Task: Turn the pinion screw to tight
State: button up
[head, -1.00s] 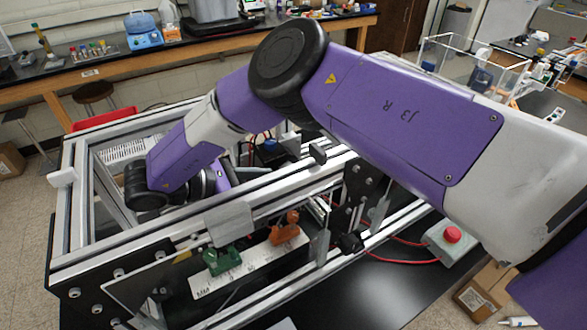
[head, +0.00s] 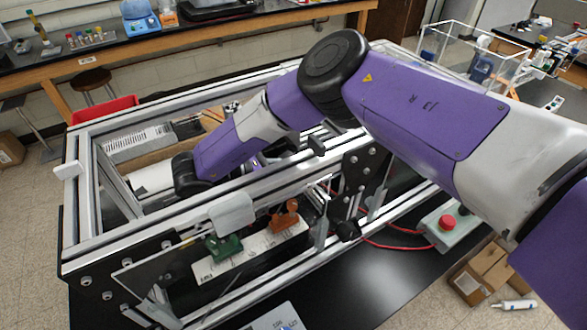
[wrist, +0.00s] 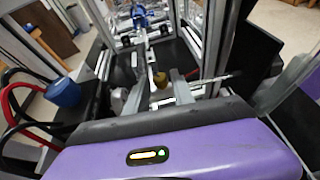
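In the wrist view a small brass-coloured knob (wrist: 160,79) stands ahead of my gripper, roughly between the fingers; it may be the pinion screw, but I cannot tell for sure. My gripper (wrist: 158,92) shows two grey fingers spread apart with a gap between them. I see no contact between the fingers and the knob. In the head view my forearm reaches down into the extrusion frame (head: 255,205), and the fingers are hidden behind it and the rails. No screw can be made out clearly in the head view.
A scale plate (head: 255,252) with a green clamp (head: 222,247) and an orange clamp (head: 286,215) sits at the frame's front. Aluminium rails surround my wrist closely. A box with a red button (head: 446,222) stands at right. A blue cup-like part (wrist: 63,91) and cables lie left of my gripper.

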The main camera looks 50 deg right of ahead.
grip_shut()
jog(key=shift+w+d+m+g+y+b, duration=0.15)
jog(key=shift+m+g+y, duration=0.25)
jog(key=shift+m+g, duration=0.4)
jog(key=shift+w+m+g+y+b, duration=0.15)
jog(key=shift+m+g+y+b, duration=0.2)
jog(key=shift+m+g, duration=0.4)
jog(key=shift+o, duration=2)
grip_release()
